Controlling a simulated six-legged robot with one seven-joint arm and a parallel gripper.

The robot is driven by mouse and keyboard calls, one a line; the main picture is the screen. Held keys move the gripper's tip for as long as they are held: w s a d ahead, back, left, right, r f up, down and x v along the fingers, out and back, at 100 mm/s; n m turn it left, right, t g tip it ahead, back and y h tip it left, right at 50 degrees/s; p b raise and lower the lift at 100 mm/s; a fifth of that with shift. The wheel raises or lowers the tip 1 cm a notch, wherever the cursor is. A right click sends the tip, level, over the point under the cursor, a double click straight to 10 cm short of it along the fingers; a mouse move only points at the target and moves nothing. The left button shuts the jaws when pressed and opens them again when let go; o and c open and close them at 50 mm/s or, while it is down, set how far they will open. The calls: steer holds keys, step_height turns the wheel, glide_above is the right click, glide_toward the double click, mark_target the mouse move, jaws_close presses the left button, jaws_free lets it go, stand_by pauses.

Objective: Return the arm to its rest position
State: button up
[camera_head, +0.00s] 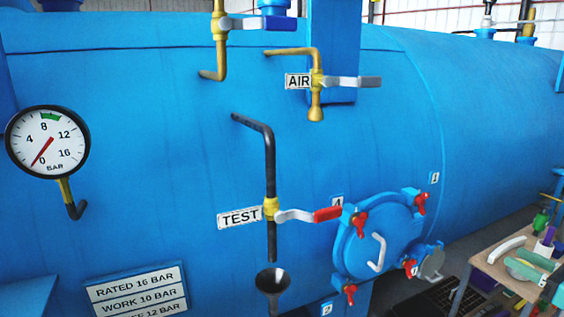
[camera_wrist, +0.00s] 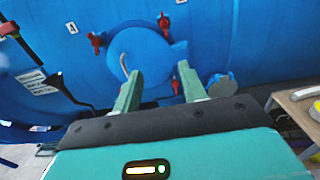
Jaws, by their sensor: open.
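My gripper (camera_wrist: 160,88) shows in the wrist view with two green fingers spread apart and nothing between them. Its fingers point toward the round blue hatch (camera_wrist: 155,57) on the vessel, apart from it as far as I can tell. The rest of my arm is out of view there. The hatch (camera_head: 362,240) looks closed, with red wing clamps around its rim and a pale curved handle.
The blue vessel (camera_head: 170,130) fills most of the view. The TEST valve lever (camera_head: 310,215), AIR lever (camera_head: 352,82), pressure gauge (camera_head: 48,142) and black funnel (camera_head: 272,281) stand out from it. A bench (camera_head: 482,262) with several items is at the right.

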steer(key=w+a+f+n+g+y, duration=0.15)
steer(key=a+n+g, duration=1)
steer(key=a, duration=1.75)
steer(key=s+a+f+n+h, duration=0.3)
steer(key=s+a+n+h, duration=0.5)
steer(key=n, duration=1.2)
steer(key=s+a, duration=0.3)
steer(key=s, duration=0.2)
steer(key=shift+a, duration=0.2)
